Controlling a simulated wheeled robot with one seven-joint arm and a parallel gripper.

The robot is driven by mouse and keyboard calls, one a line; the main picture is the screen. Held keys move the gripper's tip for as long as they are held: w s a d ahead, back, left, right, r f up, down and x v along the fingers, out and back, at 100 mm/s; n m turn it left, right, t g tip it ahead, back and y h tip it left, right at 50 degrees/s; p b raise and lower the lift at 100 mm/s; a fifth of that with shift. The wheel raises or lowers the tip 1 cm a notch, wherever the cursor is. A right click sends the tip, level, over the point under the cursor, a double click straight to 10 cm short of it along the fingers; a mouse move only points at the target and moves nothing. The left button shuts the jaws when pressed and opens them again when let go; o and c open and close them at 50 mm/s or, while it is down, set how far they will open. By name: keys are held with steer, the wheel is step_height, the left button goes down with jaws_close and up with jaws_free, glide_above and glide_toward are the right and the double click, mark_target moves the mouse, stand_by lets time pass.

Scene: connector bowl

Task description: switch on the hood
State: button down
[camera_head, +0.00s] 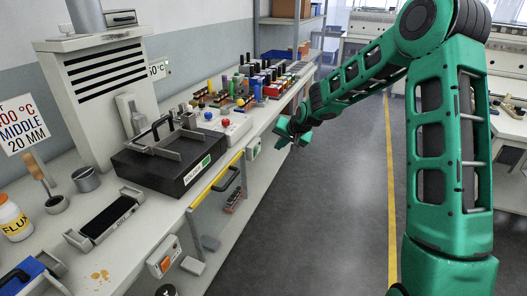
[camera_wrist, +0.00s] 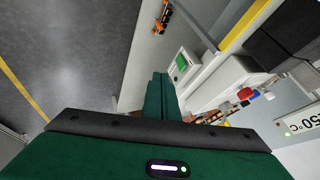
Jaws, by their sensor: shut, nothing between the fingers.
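The hood appears to be the white slatted box (camera_head: 105,80) with a grey duct on top, standing against the wall at the left of the bench. A pale upright fitting (camera_head: 130,115) is on its lower right. A box with an orange switch (camera_head: 162,258) is on the bench front, and a small box with a green face (camera_head: 253,148) is farther along; the green-faced box also shows in the wrist view (camera_wrist: 181,62). Which control belongs to the hood I cannot tell. My gripper (camera_head: 284,137) is shut and empty, beyond the bench's front edge over the aisle. Its green fingers (camera_wrist: 160,88) show closed together in the wrist view.
A black lidded box (camera_head: 170,160) stands on the bench (camera_head: 135,250) above a yellow-edged drawer (camera_head: 215,180) with a black handle. A white box with red and blue knobs (camera_head: 238,124) and many colored connectors stand farther back. The grey floor (camera_head: 315,220) in the aisle is clear.

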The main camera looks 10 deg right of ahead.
steer(key=shift+w+a, duration=0.15)
steer(key=shift+w, duration=0.05)
steer(key=shift+f, duration=0.1)
glide_toward(256, 152)
steer(key=d+x, duration=0.1)
steer(key=x, duration=0.5)
steer(key=shift+w+d+f, duration=0.15)
steer(key=shift+d+f, duration=0.1)
steer(key=shift+d, duration=0.05)
steer(key=shift+d, duration=0.1)
